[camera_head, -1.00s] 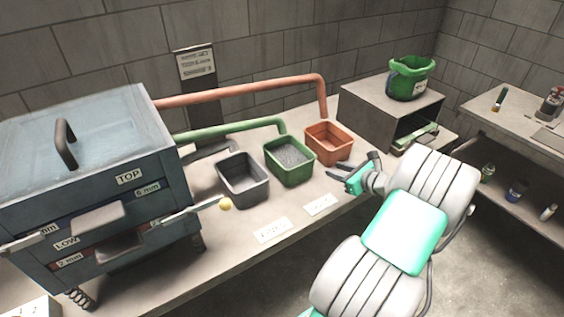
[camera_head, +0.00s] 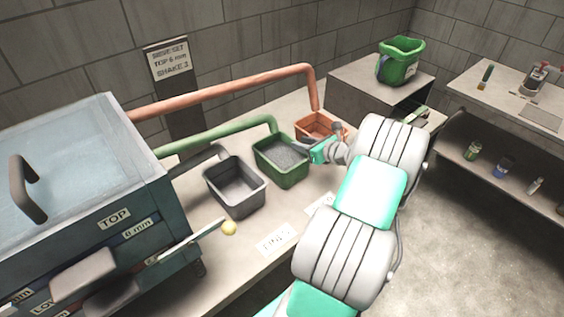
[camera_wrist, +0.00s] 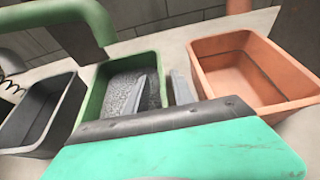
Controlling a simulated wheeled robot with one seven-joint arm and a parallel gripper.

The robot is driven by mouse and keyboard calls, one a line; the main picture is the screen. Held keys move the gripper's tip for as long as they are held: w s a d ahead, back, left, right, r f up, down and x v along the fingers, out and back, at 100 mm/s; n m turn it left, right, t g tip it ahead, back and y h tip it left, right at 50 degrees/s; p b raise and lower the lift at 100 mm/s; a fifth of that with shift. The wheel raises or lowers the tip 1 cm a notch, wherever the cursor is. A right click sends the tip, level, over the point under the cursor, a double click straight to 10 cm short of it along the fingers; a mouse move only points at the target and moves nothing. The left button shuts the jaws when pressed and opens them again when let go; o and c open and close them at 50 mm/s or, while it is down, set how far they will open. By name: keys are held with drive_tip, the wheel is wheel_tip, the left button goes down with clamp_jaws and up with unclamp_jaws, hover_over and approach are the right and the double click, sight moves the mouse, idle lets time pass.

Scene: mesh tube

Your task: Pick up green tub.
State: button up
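The green tub (camera_head: 283,174) stands on the bench between the grey and orange tubs, with grey granular material in it. It also shows in the wrist view (camera_wrist: 92,106), below the end of the green pipe. My gripper (camera_head: 307,141) is at the tub's right side. In the wrist view my gripper (camera_wrist: 164,74) has its two fingers apart, one over the tub's inside and one outside its right wall. The right rim appears between them; I cannot tell whether they touch it. Part of the tub's near side is hidden by my gripper's body.
The orange tub (camera_head: 315,126) stands close on the right, partly behind my arm. The grey tub (camera_head: 236,187) is on the left. The green pipe (camera_head: 215,134) and orange pipe (camera_head: 225,86) end above the tubs. A sieve machine (camera_head: 85,170) fills the left.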

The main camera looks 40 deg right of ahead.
drive_tip(key=x, duration=0.3)
drive_tip(key=shift+w+a+f, duration=0.1)
drive_tip(key=shift+w+f, duration=0.15)
drive_tip(key=shift+w, duration=0.05)
drive_tip(key=shift+s, duration=0.1)
clamp_jaws()
drive_tip(key=shift+r, duration=0.15)
idle(0.8)
